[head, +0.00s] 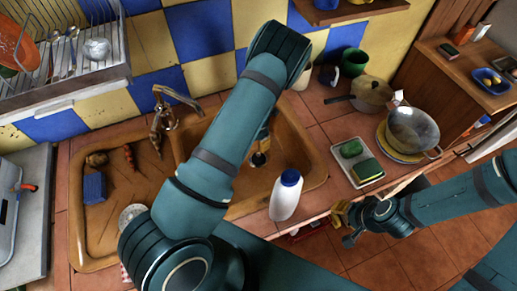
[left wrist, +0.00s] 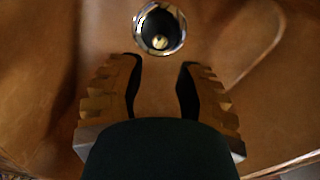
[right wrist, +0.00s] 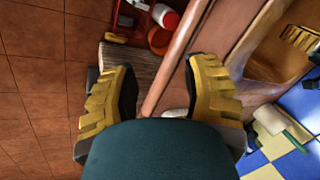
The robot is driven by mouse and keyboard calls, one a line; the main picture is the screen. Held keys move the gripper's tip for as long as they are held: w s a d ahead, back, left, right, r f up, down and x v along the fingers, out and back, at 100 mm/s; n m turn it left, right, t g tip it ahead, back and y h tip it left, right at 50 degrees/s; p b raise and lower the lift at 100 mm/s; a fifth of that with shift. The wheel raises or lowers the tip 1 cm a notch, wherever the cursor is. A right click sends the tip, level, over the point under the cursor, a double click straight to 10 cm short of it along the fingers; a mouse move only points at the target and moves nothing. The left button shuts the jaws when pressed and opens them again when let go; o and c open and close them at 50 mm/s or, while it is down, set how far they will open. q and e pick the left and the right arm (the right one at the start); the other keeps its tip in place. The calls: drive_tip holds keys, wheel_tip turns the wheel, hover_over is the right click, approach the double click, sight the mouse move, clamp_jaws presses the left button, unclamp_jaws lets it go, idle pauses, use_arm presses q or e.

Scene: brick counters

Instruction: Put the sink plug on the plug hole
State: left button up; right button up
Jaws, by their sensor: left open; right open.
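In the left wrist view a round chrome ring (left wrist: 160,28) with a dark middle and a small brass knob lies on the brown basin floor. I cannot tell whether this is the bare plug hole or the plug seated in it. It also shows, partly covered, in the head view (head: 258,159). My left gripper (left wrist: 160,75) is open and empty, pointing down into the right basin with the ring just beyond its fingertips. My left arm hides most of that gripper in the head view. My right gripper (head: 345,224) is open and empty by the counter's front edge.
The left basin (head: 90,235) holds a blue sponge (head: 94,187), a carrot and a potato. A tap (head: 170,108) stands behind. A white bottle with a blue cap (head: 286,196) stands by the right basin's front; a tray (head: 345,165) and colander (head: 413,132) are right.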

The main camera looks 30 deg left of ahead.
use_arm(q)
drive_tip(key=shift+r, duration=1.1)
